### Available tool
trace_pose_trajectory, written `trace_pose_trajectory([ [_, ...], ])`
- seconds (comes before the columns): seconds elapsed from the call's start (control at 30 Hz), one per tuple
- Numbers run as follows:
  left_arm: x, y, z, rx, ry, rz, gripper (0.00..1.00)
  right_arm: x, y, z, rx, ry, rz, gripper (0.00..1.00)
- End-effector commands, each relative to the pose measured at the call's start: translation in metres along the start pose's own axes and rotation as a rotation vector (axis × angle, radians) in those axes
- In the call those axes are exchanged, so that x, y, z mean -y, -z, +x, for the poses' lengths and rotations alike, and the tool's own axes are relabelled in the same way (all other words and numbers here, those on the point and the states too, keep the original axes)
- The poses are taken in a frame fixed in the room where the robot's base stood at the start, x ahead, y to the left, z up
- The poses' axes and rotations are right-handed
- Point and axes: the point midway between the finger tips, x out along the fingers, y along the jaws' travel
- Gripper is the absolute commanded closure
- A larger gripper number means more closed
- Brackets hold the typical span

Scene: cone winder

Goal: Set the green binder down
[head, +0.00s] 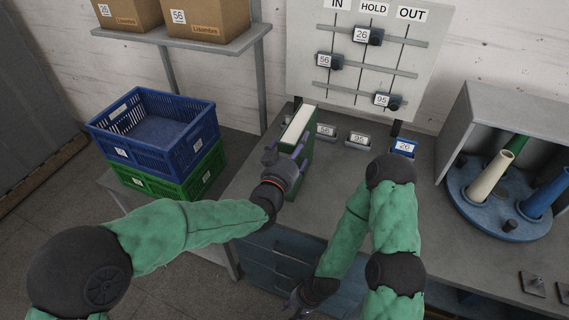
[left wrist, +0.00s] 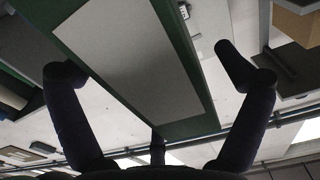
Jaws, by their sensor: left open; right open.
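The green binder (head: 308,152) stands upright on the grey workbench, its white page edges facing up, below the board. My left gripper (head: 285,157) is at its near left side with its fingers open. In the left wrist view the binder (left wrist: 195,128) lies between the spread fingers of the left gripper (left wrist: 150,72). The right finger is apart from it; the left finger overlaps its edge, and I cannot tell if they touch. My right gripper (head: 300,300) hangs low in front of the drawers, open and away from the binder.
Small numbered holders (head: 358,140) stand right of the binder, with a blue one (head: 403,148) further right. A blue crate (head: 190,150) sits on a green crate (head: 205,175) at left. A blue cone carousel (head: 482,215) is at right. The bench's middle right is clear.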

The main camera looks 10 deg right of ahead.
Motion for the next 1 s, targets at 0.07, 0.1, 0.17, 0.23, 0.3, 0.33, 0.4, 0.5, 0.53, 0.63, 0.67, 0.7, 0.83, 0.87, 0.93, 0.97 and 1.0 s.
trace_pose_trajectory([
  [0.07,0.000,0.002,-0.014,-0.001,0.000,0.000,0.01,0.001,0.000,-0.004,0.000,0.000,0.000,0.57],
  [0.1,0.000,0.002,-0.021,0.000,0.000,0.000,0.01,0.002,0.000,-0.005,0.000,0.000,0.000,0.57],
  [0.17,0.001,0.002,-0.032,0.000,0.000,0.000,0.01,0.003,0.000,-0.007,0.000,0.000,0.000,0.57],
  [0.23,0.000,0.002,-0.045,0.000,0.001,0.000,0.01,0.003,0.000,-0.009,0.000,0.000,0.000,0.57],
  [0.3,0.001,0.002,-0.058,0.000,0.001,0.000,0.01,0.004,-0.001,-0.011,0.000,0.000,0.000,0.57],
  [0.33,0.001,0.003,-0.063,-0.002,0.001,0.000,0.01,0.004,-0.001,-0.012,0.000,0.000,0.000,0.57],
  [0.4,0.001,0.002,-0.075,-0.001,0.001,0.000,0.01,0.005,-0.001,-0.014,0.000,0.000,0.000,0.57],
  [0.5,0.001,0.001,-0.088,-0.001,0.001,0.000,0.01,0.006,-0.001,-0.016,0.000,0.000,0.000,0.57],
  [0.53,0.001,0.001,-0.092,-0.001,0.001,0.000,0.01,0.006,-0.001,-0.017,0.000,0.000,0.000,0.57],
  [0.63,0.000,0.001,-0.100,0.000,0.001,0.000,0.01,0.006,-0.001,-0.018,0.000,0.000,0.000,0.57],
  [0.67,0.000,0.001,-0.102,-0.001,0.001,0.000,0.01,0.006,-0.001,-0.018,0.000,0.000,0.000,0.57],
  [0.7,0.000,0.001,-0.104,-0.001,0.001,0.000,0.01,0.006,-0.001,-0.018,0.000,0.000,0.000,0.57],
  [0.83,0.000,0.000,-0.107,-0.001,0.001,0.000,0.01,0.007,-0.001,-0.018,0.000,0.000,0.000,0.57],
  [0.87,0.000,0.000,-0.107,-0.001,0.001,0.000,0.01,0.007,-0.001,-0.018,0.000,0.000,0.000,0.57],
  [0.93,0.000,0.000,-0.107,-0.001,0.001,0.000,0.01,0.006,-0.001,-0.018,0.000,0.000,0.000,0.57],
  [0.97,0.000,0.000,-0.107,-0.001,0.001,0.000,0.01,0.006,-0.001,-0.018,0.000,0.000,0.000,0.57],
  [1.0,0.000,0.000,-0.107,-0.001,0.001,0.000,0.01,0.006,-0.001,-0.018,0.000,0.000,0.000,0.57],
])
